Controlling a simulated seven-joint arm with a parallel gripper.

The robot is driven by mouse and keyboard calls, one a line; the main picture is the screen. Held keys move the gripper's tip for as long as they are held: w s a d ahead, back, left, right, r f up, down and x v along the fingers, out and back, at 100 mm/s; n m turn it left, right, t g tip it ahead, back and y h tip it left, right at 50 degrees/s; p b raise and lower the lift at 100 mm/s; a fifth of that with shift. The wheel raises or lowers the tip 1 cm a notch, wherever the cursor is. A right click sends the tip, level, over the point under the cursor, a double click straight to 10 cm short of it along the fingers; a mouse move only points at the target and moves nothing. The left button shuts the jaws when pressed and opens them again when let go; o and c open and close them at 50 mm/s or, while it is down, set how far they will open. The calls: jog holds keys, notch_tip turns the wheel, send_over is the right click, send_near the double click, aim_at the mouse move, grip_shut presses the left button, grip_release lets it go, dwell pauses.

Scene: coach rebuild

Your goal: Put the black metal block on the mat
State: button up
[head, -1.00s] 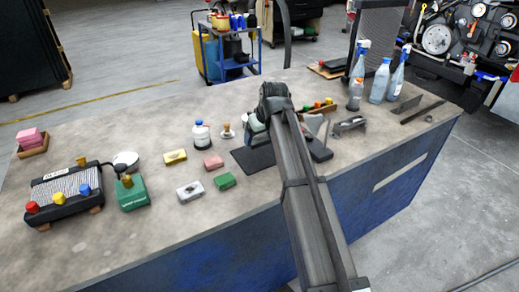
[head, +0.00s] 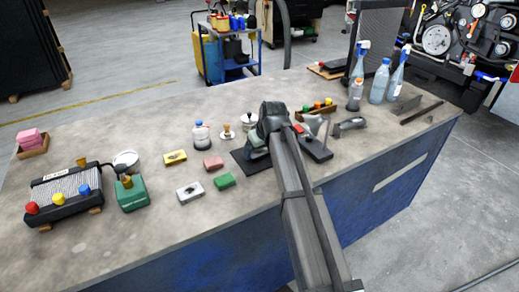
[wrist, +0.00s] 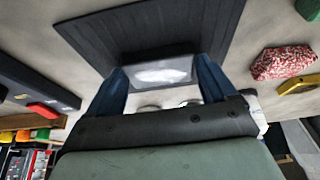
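The dark mat (head: 240,158) lies flat on the bench, partly hidden behind my arm in the head view; it also shows at the top of the wrist view (wrist: 215,22). My gripper (head: 258,146) is over the mat and points down. In the wrist view its two blue fingers (wrist: 162,82) stand on both sides of the black metal block (wrist: 160,73), whose face has a bright glare. The fingers appear closed against its sides. The head view hides the block.
A dark tool (head: 318,150) lies close on the right.

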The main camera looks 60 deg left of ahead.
jog(key=shift+o, duration=1.2)
jog(key=shift+r, duration=0.1)
jog(key=v, duration=1.2)
jog(key=shift+r, duration=0.1)
jog(key=shift+c, duration=0.2)
dwell(0.8)
